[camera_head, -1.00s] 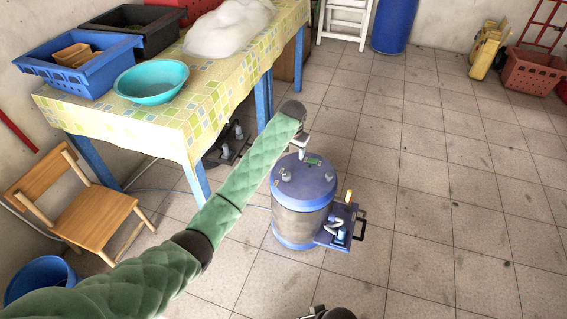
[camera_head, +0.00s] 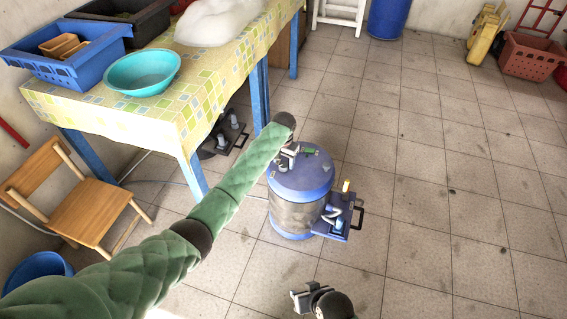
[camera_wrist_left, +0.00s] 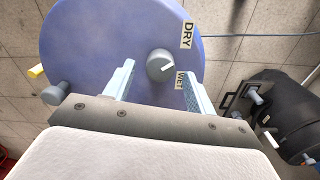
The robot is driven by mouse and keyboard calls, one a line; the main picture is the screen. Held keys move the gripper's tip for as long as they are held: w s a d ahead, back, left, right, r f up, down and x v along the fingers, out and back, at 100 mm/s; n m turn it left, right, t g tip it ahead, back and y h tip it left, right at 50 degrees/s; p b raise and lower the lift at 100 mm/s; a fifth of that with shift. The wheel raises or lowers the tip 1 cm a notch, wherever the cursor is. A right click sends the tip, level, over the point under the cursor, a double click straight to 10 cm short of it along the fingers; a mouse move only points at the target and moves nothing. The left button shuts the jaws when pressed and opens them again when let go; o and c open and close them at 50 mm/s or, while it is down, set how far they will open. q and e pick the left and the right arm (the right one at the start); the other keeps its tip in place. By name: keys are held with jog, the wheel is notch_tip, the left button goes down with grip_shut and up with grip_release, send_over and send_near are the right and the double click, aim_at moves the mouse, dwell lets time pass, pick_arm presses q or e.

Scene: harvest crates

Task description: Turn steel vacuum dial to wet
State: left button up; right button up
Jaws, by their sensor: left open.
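The steel vacuum (camera_head: 298,212) stands on the floor, with a grey metal body and blue lid (camera_wrist_left: 85,45). On the lid, a round grey dial (camera_wrist_left: 158,63) has a white pointer aimed right, between the DRY label (camera_wrist_left: 187,35) and the WET label (camera_wrist_left: 179,80). My left gripper (camera_head: 288,156) is open above the lid. In the left wrist view, its fingers are spread on either side of the dial, apart from it; the right finger lies beside WET. My right gripper (camera_head: 305,298) shows at the bottom edge, away from the vacuum; its jaws are unclear.
A dark vacuum (camera_wrist_left: 290,105) stands nearby under the table (camera_head: 150,115), which holds tubs and a basin. A blue side unit with a black handle (camera_head: 338,218) projects from the steel vacuum. A wooden chair (camera_head: 85,205) stands left.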

pick_arm(q)
jog(key=shift+f, duration=0.8)
jog(key=shift+c, duration=0.5)
